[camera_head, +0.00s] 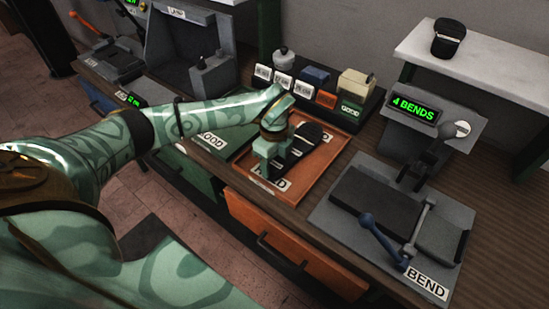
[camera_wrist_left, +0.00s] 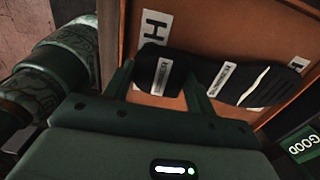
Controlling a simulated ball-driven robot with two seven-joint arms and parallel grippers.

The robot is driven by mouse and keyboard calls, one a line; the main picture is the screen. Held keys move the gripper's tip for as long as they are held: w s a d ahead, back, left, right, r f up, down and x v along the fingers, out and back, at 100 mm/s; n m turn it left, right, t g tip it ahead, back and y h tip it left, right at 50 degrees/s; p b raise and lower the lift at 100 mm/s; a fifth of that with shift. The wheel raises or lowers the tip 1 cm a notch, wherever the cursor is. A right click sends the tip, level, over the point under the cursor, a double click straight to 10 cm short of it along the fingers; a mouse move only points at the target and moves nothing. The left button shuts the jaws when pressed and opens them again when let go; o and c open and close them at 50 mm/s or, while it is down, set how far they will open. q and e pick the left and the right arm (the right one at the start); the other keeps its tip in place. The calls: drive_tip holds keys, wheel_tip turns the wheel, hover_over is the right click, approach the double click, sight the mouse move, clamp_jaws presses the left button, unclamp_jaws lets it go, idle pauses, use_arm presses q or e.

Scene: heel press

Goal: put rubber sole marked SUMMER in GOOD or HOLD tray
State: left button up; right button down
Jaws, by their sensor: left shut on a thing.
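My left gripper (camera_head: 288,150) is over the orange HOLD tray (camera_head: 325,158), shut on a black rubber sole (camera_head: 309,134). In the left wrist view its two fingers (camera_wrist_left: 160,88) stand on either side of the black heel end (camera_wrist_left: 153,65). Label print is too small to read. I cannot tell whether the sole touches the tray floor. The green GOOD tray (camera_head: 240,148) is just left of the HOLD tray, partly behind my arm. My right gripper is out of view.
A bend press (camera_head: 395,215) marked BEND stands at right, with levers and a display (camera_head: 414,107) reading 4 BENDS. A rack (camera_head: 310,92) of labelled blocks and stamps is behind the trays. A black object (camera_head: 449,38) lies on a white shelf (camera_head: 490,65).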

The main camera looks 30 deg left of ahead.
use_arm(q)
drive_tip(key=shift+f, duration=0.2)
idle(0.3)
drive_tip(key=shift+f, duration=0.25)
idle(0.4)
drive_tip(key=o, duration=1.7)
drive_tip(key=shift+r, duration=0.1)
wheel_tip(320, 180, up, 7)
drive_tip(key=p, duration=0.6)
drive_tip(key=shift+p, duration=0.35)
